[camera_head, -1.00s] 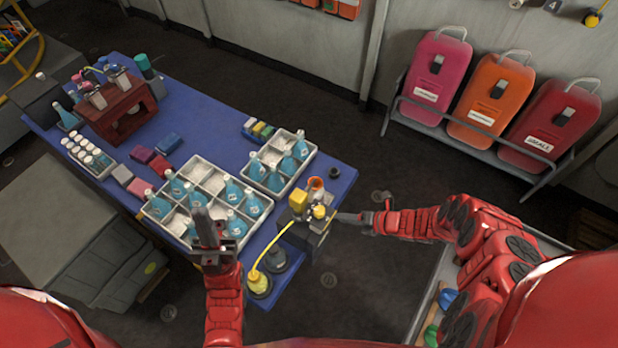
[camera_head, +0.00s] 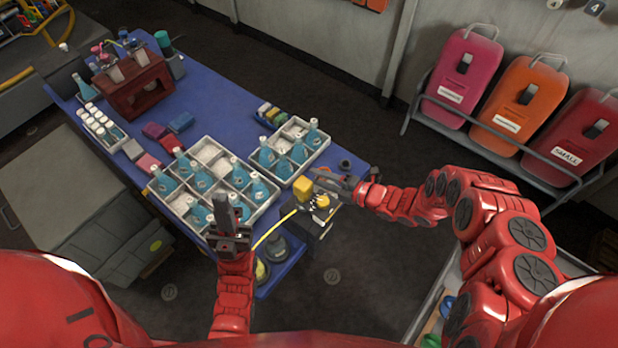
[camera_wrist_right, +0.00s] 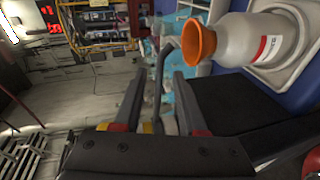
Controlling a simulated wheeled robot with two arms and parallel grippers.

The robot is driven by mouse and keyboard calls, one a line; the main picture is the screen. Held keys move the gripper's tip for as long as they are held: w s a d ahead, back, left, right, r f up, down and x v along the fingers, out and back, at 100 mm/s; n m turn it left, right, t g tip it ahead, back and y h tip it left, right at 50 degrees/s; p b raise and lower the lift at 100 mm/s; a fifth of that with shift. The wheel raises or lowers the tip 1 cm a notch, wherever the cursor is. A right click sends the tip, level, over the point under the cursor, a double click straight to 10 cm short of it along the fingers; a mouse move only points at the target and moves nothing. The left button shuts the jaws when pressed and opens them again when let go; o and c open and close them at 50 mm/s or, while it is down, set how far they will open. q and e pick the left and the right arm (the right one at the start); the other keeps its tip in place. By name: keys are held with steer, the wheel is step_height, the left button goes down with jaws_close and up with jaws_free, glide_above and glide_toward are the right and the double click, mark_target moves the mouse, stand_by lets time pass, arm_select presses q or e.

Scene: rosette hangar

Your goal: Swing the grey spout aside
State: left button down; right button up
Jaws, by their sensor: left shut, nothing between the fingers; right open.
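The grey spout (camera_wrist_right: 159,72) is a thin bent tube in the right wrist view, between the fingers of my right gripper (camera_wrist_right: 158,88). The gripper is open; whether a finger touches the tube I cannot tell. In the head view my right gripper (camera_head: 334,182) is at the dispenser with the yellow block (camera_head: 303,188), at the table's near right corner, and I cannot make out the spout there. A white bottle with an orange mouth (camera_wrist_right: 200,42) is close by in the wrist view. My left gripper (camera_head: 231,215) is shut and empty, over the table's front edge.
The blue table (camera_head: 215,100) holds crates (camera_head: 262,215) of blue-liquid bottles, close to both grippers. A yellow hose (camera_head: 272,231) runs from the dispenser to the table's front. Pink, orange and red cases (camera_head: 525,100) stand on a rack at the right.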

steer(key=shift+b+x, duration=0.65)
steer(key=shift+x, duration=1.3)
jaws_close()
